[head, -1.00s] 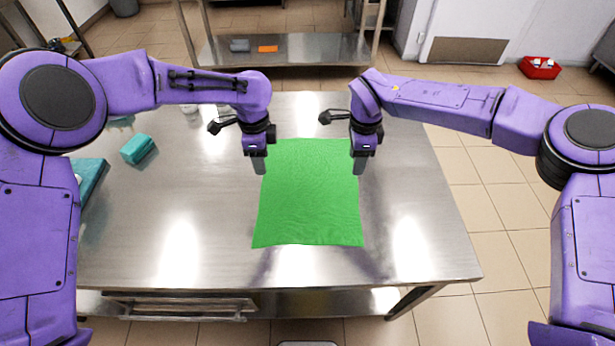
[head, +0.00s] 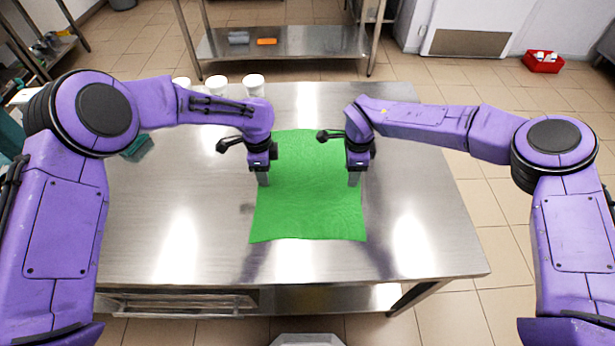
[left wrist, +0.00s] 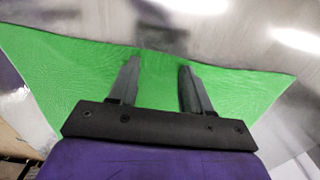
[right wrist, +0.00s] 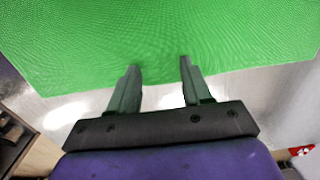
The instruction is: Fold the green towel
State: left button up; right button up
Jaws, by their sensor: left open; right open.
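The green towel (head: 308,205) lies flat and spread out on the steel table. My left gripper (head: 263,180) is over the towel's left edge in the head view, fingers pointing down. In the left wrist view its two fingers (left wrist: 160,80) are apart with green cloth behind them and nothing between them. My right gripper (head: 354,180) is over the towel's right edge. In the right wrist view its fingers (right wrist: 160,80) are apart and empty, with their tips by the towel's edge. Whether the fingertips touch the cloth I cannot tell. My arms hide part of the towel's sides.
The steel table (head: 180,220) is bare left and right of the towel. Several white cups (head: 253,84) stand at its back left. A teal object (head: 138,147) sits behind my left arm.

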pick_arm(q)
jog(key=shift+f, duration=0.2)
jog(key=shift+c, duration=0.3)
pick_arm(e)
jog(key=shift+f, duration=0.2)
jog(key=shift+c, duration=0.3)
pick_arm(q)
grip_shut()
pick_arm(e)
jog(key=shift+s, duration=0.1)
grip_shut()
